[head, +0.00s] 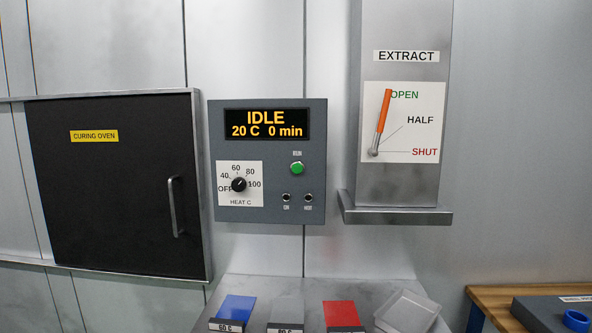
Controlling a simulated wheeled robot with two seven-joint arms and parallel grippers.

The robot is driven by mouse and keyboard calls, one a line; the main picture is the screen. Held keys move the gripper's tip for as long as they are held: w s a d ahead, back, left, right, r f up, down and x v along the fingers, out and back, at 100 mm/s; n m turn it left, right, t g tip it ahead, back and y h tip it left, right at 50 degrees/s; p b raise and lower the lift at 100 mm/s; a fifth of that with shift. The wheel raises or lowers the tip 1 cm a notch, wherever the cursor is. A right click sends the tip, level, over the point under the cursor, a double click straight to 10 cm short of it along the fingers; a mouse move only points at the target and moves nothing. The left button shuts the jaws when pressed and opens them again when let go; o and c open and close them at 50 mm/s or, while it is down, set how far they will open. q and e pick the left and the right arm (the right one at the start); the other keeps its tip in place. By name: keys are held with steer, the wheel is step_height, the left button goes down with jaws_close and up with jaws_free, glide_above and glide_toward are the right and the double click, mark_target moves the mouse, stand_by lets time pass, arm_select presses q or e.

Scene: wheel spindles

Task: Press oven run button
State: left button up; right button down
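The green RUN button (297,168) is on the right side of the grey oven control panel (222,125), under the label RUN. The display (267,124) above it reads IDLE, 20 C, 0 min in yellow. The black heat knob (239,184) is at the panel's lower left, and its pointer mark seems to aim up and right, about toward 80. Two small round black fittings (286,198) are below the button. The curing oven (110,195) is left of the panel with its black door shut. Neither of my grippers is in view.
An extract duct (400,190) right of the panel has an orange lever (383,118) pointing up to OPEN; its bottom lip juts out. Below are a blue card (236,308), a red card (341,313) and a clear box (407,311). A wooden bench (490,296) stands at lower right.

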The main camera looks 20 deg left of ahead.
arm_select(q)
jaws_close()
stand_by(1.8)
